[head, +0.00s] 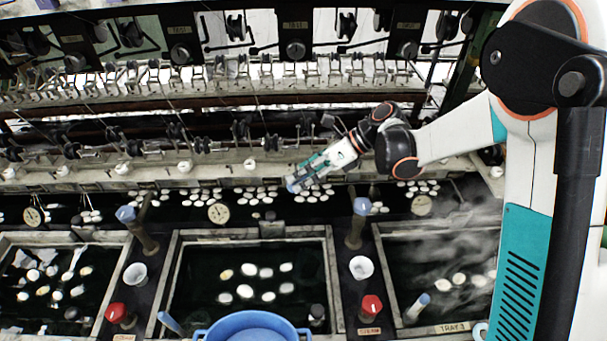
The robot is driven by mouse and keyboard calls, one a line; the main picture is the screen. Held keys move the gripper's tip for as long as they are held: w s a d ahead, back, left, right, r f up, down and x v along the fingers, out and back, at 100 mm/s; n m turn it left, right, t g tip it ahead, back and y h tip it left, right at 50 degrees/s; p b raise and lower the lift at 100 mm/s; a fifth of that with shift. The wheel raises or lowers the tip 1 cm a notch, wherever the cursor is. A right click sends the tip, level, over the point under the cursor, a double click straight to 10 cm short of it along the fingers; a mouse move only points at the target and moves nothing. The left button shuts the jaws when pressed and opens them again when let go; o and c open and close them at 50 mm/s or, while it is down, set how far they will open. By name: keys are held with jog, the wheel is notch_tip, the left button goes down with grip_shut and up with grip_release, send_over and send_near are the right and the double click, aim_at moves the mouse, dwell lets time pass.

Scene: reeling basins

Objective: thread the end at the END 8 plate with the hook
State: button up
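My gripper (293,185) is at the centre of the head view, pointing down and left, just above the ledge with white cocoons behind the middle basin. Its fingers are too small to tell whether they are open or shut, or whether a hook is between them. Behind it runs the reeling frame with a row of metal guides and small white buttons, one white button (250,164) being left of my gripper. I cannot make out a plate reading END 8, a loose thread end or the hook.
The middle basin (176,270) holds floating cocoons. A blue tub (253,325) stands at its front. The right basin (455,328) steams. Between them are a white cup (361,268), a red knob (370,305) and a blue-topped post (357,225). A round dial (218,213) sits behind the middle basin.

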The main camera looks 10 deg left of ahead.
jog(key=shift+s, duration=0.1)
jog(key=s+d+r, duration=0.1)
jog(key=s+r, duration=0.2)
jog(key=s, duration=0.2)
jog(key=shift+s+d+p, duration=0.25)
jog(key=shift+s+p, duration=0.1)
jog(key=shift+p, duration=0.1)
jog(key=shift+r, duration=0.1)
